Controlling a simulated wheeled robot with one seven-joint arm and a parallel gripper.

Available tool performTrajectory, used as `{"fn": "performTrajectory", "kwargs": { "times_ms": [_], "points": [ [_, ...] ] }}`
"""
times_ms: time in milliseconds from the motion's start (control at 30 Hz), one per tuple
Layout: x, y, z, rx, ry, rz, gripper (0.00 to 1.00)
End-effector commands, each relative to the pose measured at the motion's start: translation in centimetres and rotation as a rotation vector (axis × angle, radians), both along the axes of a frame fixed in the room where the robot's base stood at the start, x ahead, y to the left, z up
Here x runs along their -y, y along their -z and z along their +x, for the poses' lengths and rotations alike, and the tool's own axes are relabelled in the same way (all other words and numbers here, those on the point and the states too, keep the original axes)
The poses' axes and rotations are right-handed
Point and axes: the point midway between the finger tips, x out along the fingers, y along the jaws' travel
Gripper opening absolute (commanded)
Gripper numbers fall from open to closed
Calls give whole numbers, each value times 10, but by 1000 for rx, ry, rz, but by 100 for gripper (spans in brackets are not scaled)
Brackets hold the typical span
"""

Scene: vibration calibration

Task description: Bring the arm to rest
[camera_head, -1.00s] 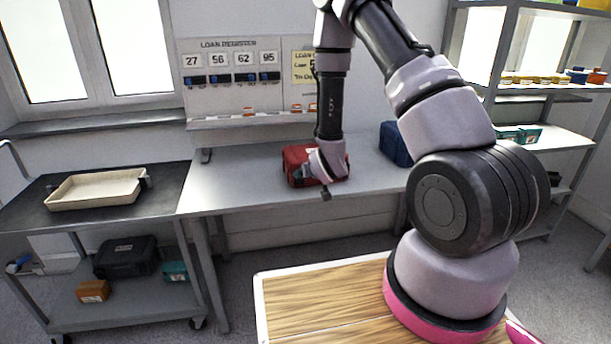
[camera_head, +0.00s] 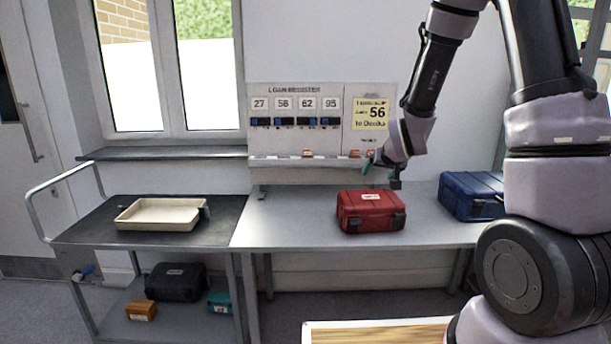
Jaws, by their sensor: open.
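My arm rises on the right side of the head view, with its links bent over toward the bench. My gripper (camera_head: 383,174) hangs at the end of the arm, in front of the lower edge of the register board and above the red case. Its fingers are small in the picture; it is open, and no held object is visible. The red case (camera_head: 370,211) sits closed on the grey bench (camera_head: 290,222), apart from the gripper.
A blue case (camera_head: 470,195) stands on the bench at right, partly behind my arm. The loan register board (camera_head: 300,115) hangs on the wall. A cart at left holds a cream tray (camera_head: 160,214); its lower shelf carries a black case (camera_head: 176,281) and small boxes. The bench's left part is clear.

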Motion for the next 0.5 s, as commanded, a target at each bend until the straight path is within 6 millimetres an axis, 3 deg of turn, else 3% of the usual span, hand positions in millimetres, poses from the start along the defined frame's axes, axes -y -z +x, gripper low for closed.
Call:
{"fn": "performTrajectory", "kwargs": {
  "times_ms": [33, 200, 367, 500],
  "points": [
    [4, -26, -7, -2, 12, 20, 84],
    [14, -89, -47, -59, 39, 80, 84],
    [20, -139, -97, -112, 55, 131, 84],
    [24, -176, -150, -157, 64, 174, 84]
  ]
}}
